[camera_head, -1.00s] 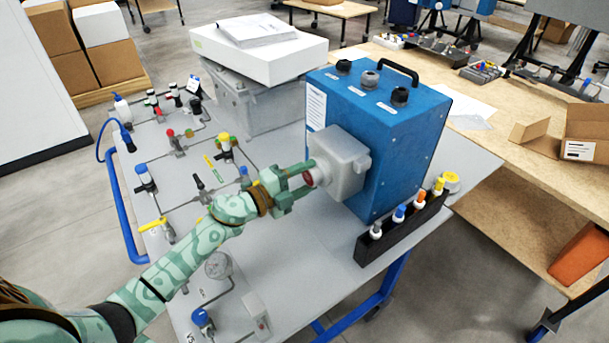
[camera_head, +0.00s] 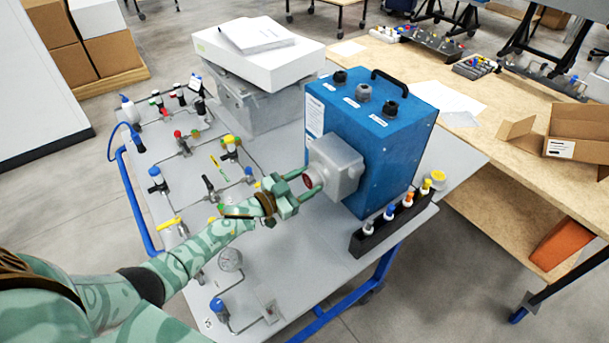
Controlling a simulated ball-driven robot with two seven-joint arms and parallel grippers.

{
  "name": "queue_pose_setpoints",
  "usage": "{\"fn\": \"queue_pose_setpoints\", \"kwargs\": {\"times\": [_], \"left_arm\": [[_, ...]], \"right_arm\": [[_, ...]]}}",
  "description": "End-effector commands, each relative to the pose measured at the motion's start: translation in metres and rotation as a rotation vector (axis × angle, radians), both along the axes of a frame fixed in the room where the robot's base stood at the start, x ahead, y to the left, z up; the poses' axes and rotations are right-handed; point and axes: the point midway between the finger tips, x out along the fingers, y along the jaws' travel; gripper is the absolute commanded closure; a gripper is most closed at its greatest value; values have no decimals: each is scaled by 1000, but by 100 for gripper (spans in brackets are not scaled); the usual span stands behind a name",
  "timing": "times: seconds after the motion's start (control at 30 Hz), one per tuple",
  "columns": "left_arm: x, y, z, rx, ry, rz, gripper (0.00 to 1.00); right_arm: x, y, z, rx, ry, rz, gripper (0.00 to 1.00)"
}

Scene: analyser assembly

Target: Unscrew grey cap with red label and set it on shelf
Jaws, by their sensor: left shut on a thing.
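The grey cap with the red label (camera_head: 309,180) is at the left face of the grey housing on the blue analyser box (camera_head: 372,128). Its red face points toward my left gripper. My left gripper (camera_head: 312,183) is shut on the cap, with its green fingers on either side of it. The cap looks close against the housing (camera_head: 343,167); I cannot tell whether its thread is still engaged. My right gripper is not in view.
A black rack (camera_head: 385,232) with several coloured-cap bottles stands in front of the analyser. A panel of valves and tubing covers the left of the table. A white box (camera_head: 258,50) sits on a grey case behind.

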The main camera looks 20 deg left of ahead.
Motion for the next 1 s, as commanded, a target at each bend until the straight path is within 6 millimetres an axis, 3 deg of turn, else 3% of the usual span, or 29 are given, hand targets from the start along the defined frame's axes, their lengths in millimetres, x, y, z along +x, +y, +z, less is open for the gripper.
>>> {"fn": "queue_pose_setpoints", "kwargs": {"times": [0.2, 0.4, 0.63, 0.67, 0.7, 1.0], "left_arm": [[0, 0, 4, -341, 205, 1, 75], [0, 0, 1, -623, 368, 0, 75], [-1, 0, -1, -652, 384, 0, 75], [-1, 0, -1, -651, 384, 0, 47], [-1, 0, -1, -651, 384, 0, 36], [-1, 0, -1, -632, 373, 0, 33]], "right_arm": [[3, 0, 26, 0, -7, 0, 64], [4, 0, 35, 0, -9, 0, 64], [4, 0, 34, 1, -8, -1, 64], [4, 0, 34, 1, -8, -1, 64], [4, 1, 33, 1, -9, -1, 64], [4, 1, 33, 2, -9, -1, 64]]}}
